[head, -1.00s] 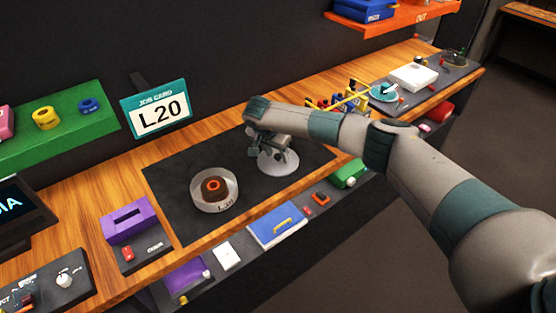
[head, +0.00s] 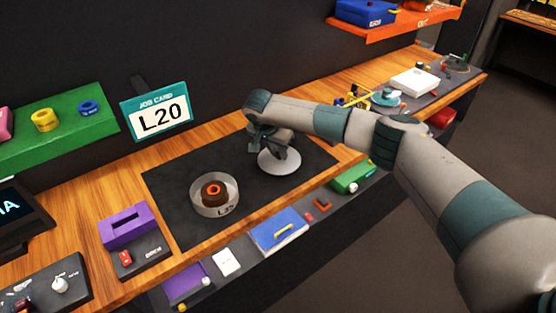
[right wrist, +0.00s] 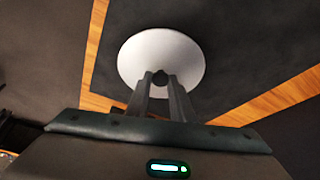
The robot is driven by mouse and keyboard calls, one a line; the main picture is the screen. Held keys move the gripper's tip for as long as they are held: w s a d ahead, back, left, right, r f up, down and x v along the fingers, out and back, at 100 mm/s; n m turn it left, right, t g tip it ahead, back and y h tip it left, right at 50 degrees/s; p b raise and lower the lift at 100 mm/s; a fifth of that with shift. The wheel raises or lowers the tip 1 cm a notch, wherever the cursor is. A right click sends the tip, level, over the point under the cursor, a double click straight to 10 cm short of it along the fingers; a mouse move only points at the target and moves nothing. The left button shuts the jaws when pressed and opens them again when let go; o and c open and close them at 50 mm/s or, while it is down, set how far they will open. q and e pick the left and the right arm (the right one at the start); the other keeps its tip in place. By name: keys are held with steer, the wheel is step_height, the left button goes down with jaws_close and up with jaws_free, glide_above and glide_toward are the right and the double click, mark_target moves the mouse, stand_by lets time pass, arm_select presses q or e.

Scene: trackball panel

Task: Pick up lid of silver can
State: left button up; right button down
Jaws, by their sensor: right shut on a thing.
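The silver can (head: 215,202) stands upright and open on the dark mat, with a brown ring-shaped thing with an orange centre (head: 213,190) inside. Its round pale lid (head: 281,163) is apart from it, to the right, at the mat. My right gripper (head: 271,147) is above the lid. In the right wrist view, its two fingers (right wrist: 160,82) are shut on the dark knob at the middle of the lid (right wrist: 150,50). Whether the lid touches the mat is hard to tell. My left gripper is not in view.
The dark mat (head: 190,230) has bare room around the can. A job card reading L20 (head: 158,112) stands behind. A purple slotted box (head: 126,224) is at left. A blue box (head: 277,232) and a green box (head: 352,177) are along the front.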

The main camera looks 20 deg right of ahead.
steer(key=s+d+r+b, duration=0.4)
steer(key=d+r, duration=0.4)
steer(key=d, duration=0.3)
steer(key=shift+r+b, duration=0.15)
steer(key=shift+b, duration=0.6)
